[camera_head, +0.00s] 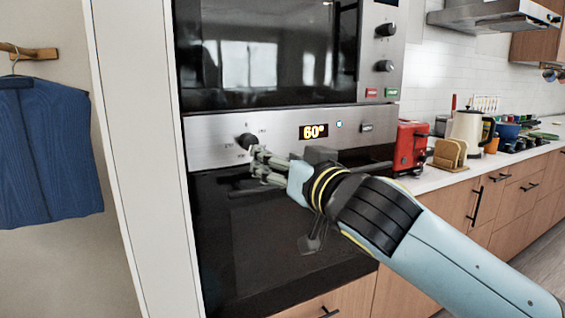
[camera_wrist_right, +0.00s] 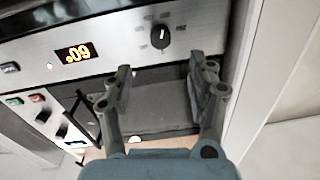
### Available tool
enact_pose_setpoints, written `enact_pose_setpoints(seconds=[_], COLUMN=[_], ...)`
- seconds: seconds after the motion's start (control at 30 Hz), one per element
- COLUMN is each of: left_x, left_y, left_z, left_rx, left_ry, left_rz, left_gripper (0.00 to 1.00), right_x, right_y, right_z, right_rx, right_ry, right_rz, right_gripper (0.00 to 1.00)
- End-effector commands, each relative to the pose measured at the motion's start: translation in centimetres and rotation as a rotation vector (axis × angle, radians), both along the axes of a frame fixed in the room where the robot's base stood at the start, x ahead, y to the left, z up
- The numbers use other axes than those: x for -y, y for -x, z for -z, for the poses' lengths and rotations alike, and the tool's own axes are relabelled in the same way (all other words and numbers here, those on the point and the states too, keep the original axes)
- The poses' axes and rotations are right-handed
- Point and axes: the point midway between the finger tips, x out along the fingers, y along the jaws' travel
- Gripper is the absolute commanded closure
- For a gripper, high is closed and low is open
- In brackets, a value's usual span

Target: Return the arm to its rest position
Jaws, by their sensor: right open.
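My right arm (camera_head: 440,245) reaches in from the lower right of the head view. Its gripper (camera_head: 258,166) is in front of the built-in oven, just below and beside the black oven knob (camera_head: 247,141). In the right wrist view the gripper (camera_wrist_right: 160,88) is open, with its two fingers apart and nothing between them. The knob (camera_wrist_right: 160,37) shows beyond the fingertips there, apart from them. The oven display (camera_head: 313,131) reads 60°; it shows turned over in the wrist view (camera_wrist_right: 76,53). My left gripper is not in view.
The dark oven door (camera_head: 230,230) lies behind my arm, with a microwave (camera_head: 265,55) above. A red toaster (camera_head: 410,147), a wooden rack (camera_head: 449,153) and a kettle (camera_head: 468,128) stand on the counter at right. A blue garment (camera_head: 45,150) hangs at left.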

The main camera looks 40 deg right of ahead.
Motion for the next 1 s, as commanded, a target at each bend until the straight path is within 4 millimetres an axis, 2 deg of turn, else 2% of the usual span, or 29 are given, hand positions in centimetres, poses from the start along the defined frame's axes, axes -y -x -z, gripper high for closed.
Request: enact_pose_setpoints(seconds=[0.17,0.73,0.77,0.87,0.97,1.0], left_x=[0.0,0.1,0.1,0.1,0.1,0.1], left_y=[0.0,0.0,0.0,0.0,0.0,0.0], left_z=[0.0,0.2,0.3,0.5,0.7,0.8], left_rx=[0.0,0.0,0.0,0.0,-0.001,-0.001], left_ry=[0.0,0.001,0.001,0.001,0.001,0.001], left_rz=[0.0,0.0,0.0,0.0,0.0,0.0], left_gripper=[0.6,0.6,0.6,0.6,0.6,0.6], right_x=[-0.2,-0.3,-0.3,0.4,1.4,1.8], right_y=[1.1,1.2,1.1,0.7,0.4,0.4], right_z=[0.0,0.4,0.9,4.4,11.1,14.4], right_rx=[0.0,-0.002,-0.008,-0.072,-0.189,-0.248], right_ry=[-0.001,-0.009,-0.015,-0.035,-0.068,-0.077], right_rz=[0.0,0.003,0.007,0.03,0.058,0.067], right_gripper=[0.42,0.42,0.42,0.42,0.42,0.42])
